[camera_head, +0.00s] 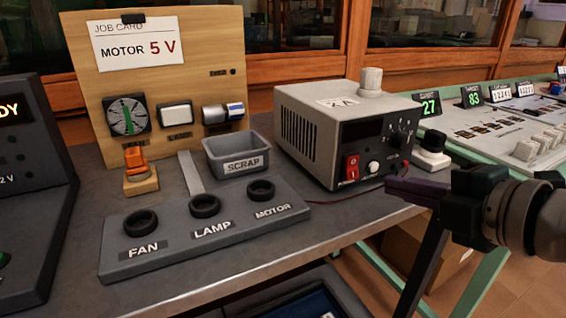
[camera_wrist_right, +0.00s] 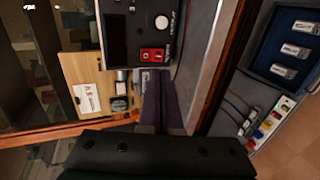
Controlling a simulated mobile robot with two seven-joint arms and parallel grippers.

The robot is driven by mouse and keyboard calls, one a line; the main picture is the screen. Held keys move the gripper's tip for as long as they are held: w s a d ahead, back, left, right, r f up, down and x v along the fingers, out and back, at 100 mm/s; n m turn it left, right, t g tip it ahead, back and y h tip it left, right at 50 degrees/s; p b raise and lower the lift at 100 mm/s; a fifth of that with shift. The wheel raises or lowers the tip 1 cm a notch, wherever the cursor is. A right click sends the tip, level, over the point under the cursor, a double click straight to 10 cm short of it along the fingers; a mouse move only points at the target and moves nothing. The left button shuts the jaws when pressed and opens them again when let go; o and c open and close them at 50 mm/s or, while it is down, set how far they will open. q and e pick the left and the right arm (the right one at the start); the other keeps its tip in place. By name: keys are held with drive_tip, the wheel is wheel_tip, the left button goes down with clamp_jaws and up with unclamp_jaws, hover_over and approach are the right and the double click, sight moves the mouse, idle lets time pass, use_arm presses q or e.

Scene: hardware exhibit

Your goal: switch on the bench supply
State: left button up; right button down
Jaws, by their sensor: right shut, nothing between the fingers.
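The bench supply (camera_head: 335,132) is a light grey box with a dark front panel, standing on the bench right of centre. A red rocker switch (camera_head: 351,167) sits low on its front, left of a white round button (camera_head: 373,167). The display above them is dark. My right gripper (camera_head: 390,187) is shut and empty, just in front of the supply's lower right front. In the right wrist view its fingers (camera_wrist_right: 163,105) point toward the supply's panel, and the red switch (camera_wrist_right: 152,54) shows close beyond the tips. I cannot tell whether they touch. My left gripper is not in view.
A grey holder (camera_head: 205,228) labelled FAN, LAMP and MOTOR lies left of the supply. A SCRAP bin (camera_head: 238,155) and a wooden board (camera_head: 160,80) with a "MOTOR 5 V" job card stand behind. A green-framed console (camera_head: 490,130) is at right.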

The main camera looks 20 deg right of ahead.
sight(354, 176)
drive_tip(key=b+x, duration=0.2)
drive_tip(key=x, duration=0.5)
drive_tip(key=shift+w+f+b, duration=0.2)
drive_tip(key=shift+f+b, duration=0.25)
drive_tip(key=shift+b, duration=0.3)
drive_tip(key=shift+r+t, duration=0.25)
drive_tip(key=shift+t, duration=0.05)
drive_tip(key=shift+r, duration=0.1)
